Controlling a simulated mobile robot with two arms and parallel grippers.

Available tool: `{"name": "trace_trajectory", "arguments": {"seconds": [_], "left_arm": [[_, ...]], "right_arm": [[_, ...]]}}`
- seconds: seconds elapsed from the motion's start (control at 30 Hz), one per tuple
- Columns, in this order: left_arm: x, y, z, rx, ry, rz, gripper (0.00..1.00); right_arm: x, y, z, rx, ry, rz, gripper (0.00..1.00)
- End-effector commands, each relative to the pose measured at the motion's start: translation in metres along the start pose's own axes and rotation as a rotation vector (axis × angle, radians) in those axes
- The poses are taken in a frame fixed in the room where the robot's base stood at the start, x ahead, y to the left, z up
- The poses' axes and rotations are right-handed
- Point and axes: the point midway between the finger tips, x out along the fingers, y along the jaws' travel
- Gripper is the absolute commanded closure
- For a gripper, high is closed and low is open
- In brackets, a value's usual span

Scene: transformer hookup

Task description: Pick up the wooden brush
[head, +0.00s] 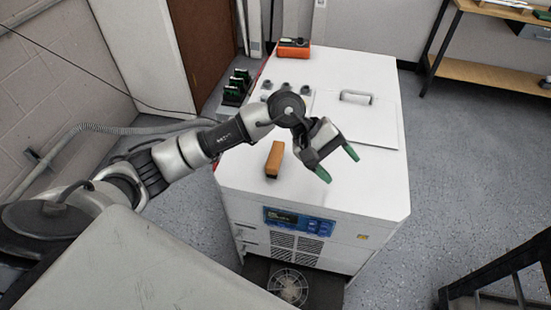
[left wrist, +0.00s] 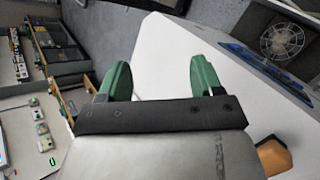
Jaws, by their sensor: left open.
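The wooden brush (head: 274,159) is a small brown block on the white cabinet top, left of my left gripper in the head view. My left gripper (head: 338,164) has green fingertips spread apart and is empty. It is over the cabinet top, to the right of the brush and not touching it. In the left wrist view the green fingers (left wrist: 158,80) stand apart with nothing between them. My right gripper is not in view.
The white cabinet (head: 370,200) has a lid with a handle (head: 356,97) and round terminals (head: 285,87) toward the back. An orange device (head: 293,47) stands at its far edge. Green-topped connectors (head: 237,83) are at the left. A shelf (head: 490,65) stands at the back right.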

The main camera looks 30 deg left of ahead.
Motion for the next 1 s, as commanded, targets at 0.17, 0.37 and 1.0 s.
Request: {"name": "trace_trajectory", "arguments": {"seconds": [0.17, 0.37, 1.0], "left_arm": [[-0.057, -0.034, -0.058, 0.269, 0.231, -0.431, 0.34], [-0.114, -0.053, -0.088, 0.364, 0.336, -0.738, 0.34], [-0.086, -0.098, -0.119, 0.374, 0.345, -0.805, 0.34]], "right_arm": [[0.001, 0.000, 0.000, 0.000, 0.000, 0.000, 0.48], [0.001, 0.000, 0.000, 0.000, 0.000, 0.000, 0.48], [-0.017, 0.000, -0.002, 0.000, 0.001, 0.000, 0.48]]}}
